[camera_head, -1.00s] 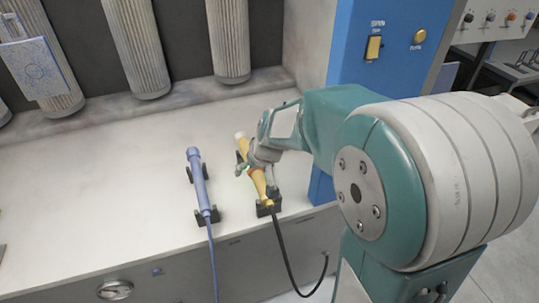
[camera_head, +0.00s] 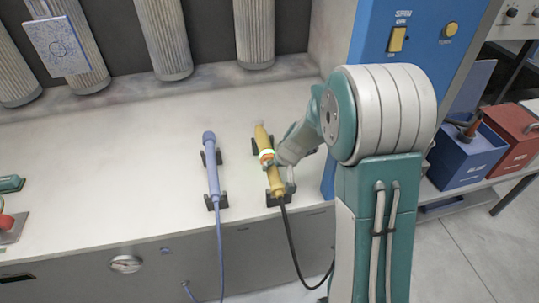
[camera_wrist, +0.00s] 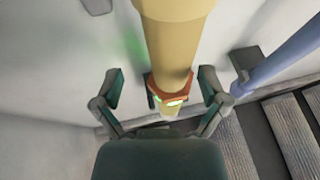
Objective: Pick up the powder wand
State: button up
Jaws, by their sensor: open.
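A yellow wand (camera_head: 275,182) with a pale tip and an orange-red collar lies in black cradles on the white bench. A black cable runs from its near end. It also fills the upper middle of the wrist view (camera_wrist: 172,40). A blue wand (camera_head: 212,165) with a blue cable lies in its own cradles to the left, and it shows at the right of the wrist view (camera_wrist: 285,55). My gripper (camera_head: 277,166) is at the yellow wand's middle. In the wrist view my gripper (camera_wrist: 160,82) is open, one finger on each side of the wand. Finger contact cannot be told.
A blue panel (camera_head: 395,75) with switches stands right of the bench. Ribbed hanging hoses (camera_head: 254,30) line the back. Blue (camera_head: 465,155) and red (camera_head: 512,135) boxes sit at the right. The bench left of the blue wand is mostly clear.

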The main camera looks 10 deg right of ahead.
jog(key=shift+w+a+f, duration=0.2)
jog(key=shift+w+f, duration=0.05)
jog(key=shift+f, duration=0.35)
jog(key=shift+w+a+f, duration=0.1)
jog(key=shift+a+f, duration=0.15)
jog(key=shift+a, duration=0.65)
jog(key=shift+d, duration=0.1)
jog(key=c, duration=0.6)
jog(key=shift+d, duration=0.35)
grip_shut()
jog(key=shift+d, duration=0.1)
